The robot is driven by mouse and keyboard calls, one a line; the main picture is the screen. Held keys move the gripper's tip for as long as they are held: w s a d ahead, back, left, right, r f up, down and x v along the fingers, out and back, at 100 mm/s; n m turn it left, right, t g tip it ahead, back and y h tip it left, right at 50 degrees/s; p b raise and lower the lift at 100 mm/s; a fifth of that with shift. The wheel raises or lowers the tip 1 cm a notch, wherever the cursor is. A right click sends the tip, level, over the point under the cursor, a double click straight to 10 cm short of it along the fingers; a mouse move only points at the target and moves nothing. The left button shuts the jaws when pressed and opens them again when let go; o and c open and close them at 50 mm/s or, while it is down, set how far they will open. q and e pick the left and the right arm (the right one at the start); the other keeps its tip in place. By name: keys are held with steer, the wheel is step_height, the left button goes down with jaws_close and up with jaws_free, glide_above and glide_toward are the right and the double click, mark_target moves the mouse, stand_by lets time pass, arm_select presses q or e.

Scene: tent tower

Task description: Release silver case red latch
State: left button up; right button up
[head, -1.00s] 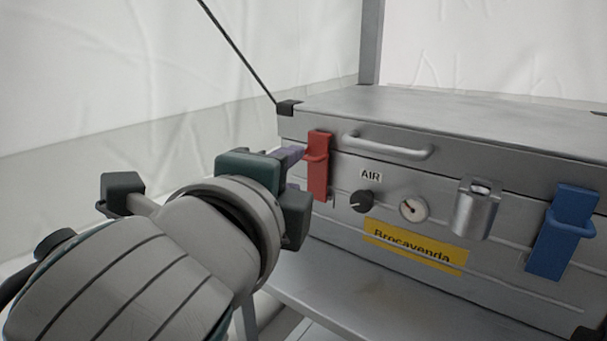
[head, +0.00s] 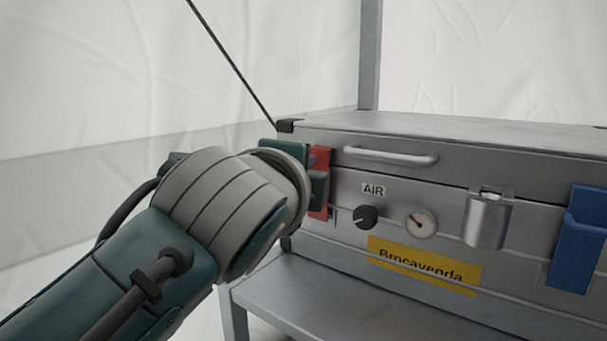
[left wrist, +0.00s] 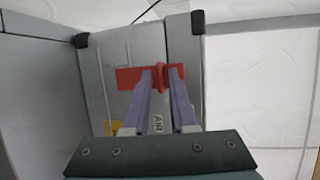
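The silver case (head: 400,222) stands on a shelf, its lid down. Its red latch (head: 319,209) is on the front near the left corner, partly hidden behind my left gripper in the head view. In the left wrist view, the red latch (left wrist: 129,78) lies at the tips of my left gripper (left wrist: 162,75). One purple finger is on each side of a raised red part of the latch. The gap is narrow, and I cannot tell whether the fingers press on it. My right gripper is in neither view.
The case front also carries a handle (head: 390,157), a black knob (head: 365,217), a gauge (head: 420,223), a metal clasp (head: 487,218) and a blue latch (head: 580,240). A grey shelf (head: 330,296) extends below the case. A frame post (head: 369,60) rises behind it.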

arm_select(q)
jaws_close()
steer(key=shift+f, duration=0.1)
stand_by(1.0)
